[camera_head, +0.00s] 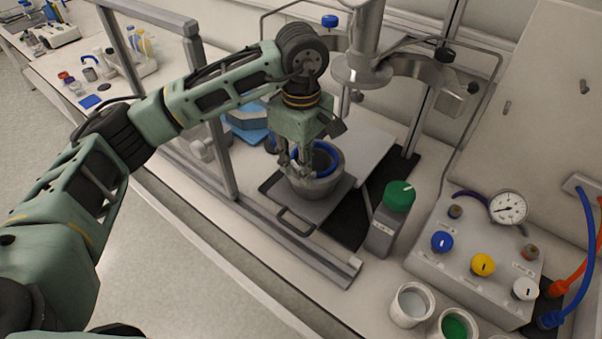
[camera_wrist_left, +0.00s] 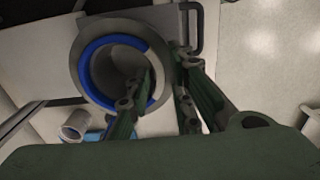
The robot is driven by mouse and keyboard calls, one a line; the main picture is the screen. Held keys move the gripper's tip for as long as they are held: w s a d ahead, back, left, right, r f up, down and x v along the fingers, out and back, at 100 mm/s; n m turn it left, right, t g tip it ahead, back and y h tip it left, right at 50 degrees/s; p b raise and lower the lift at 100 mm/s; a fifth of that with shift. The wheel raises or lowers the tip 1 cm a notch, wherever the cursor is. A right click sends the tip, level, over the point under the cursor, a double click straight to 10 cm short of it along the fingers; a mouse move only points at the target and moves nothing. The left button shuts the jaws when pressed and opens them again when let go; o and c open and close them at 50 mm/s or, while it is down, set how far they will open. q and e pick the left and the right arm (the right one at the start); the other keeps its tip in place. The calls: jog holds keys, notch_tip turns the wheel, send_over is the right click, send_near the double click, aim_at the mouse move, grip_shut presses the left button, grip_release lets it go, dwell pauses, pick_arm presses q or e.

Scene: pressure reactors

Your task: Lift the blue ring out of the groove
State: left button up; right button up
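The blue ring (camera_head: 333,158) sits in the top of a grey metal vessel (camera_head: 318,188). In the left wrist view the ring (camera_wrist_left: 84,72) lies in the round rim of the vessel (camera_wrist_left: 73,62). My left gripper (camera_head: 293,162) points down at the left side of the vessel. In the wrist view the fingers of my left gripper (camera_wrist_left: 164,64) are apart, one over the ring's opening and one outside the rim, with the ring and rim between them. I cannot tell whether either finger touches the ring. My right gripper is not in view.
The vessel stands on a grey plate with a handle (camera_head: 297,222). A metal frame (camera_head: 222,150) stands to the left, and a reactor head (camera_head: 362,72) hangs above and behind. A green-knobbed box (camera_head: 390,215) and a control panel (camera_head: 475,255) stand to the right.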

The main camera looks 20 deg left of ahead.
pick_arm(q)
grip_shut()
dwell(0.6)
jog(key=shift+r, duration=0.1)
notch_tip(320, 180, up, 7)
jog(key=p, duration=0.3)
jog(key=shift+s, duration=0.1)
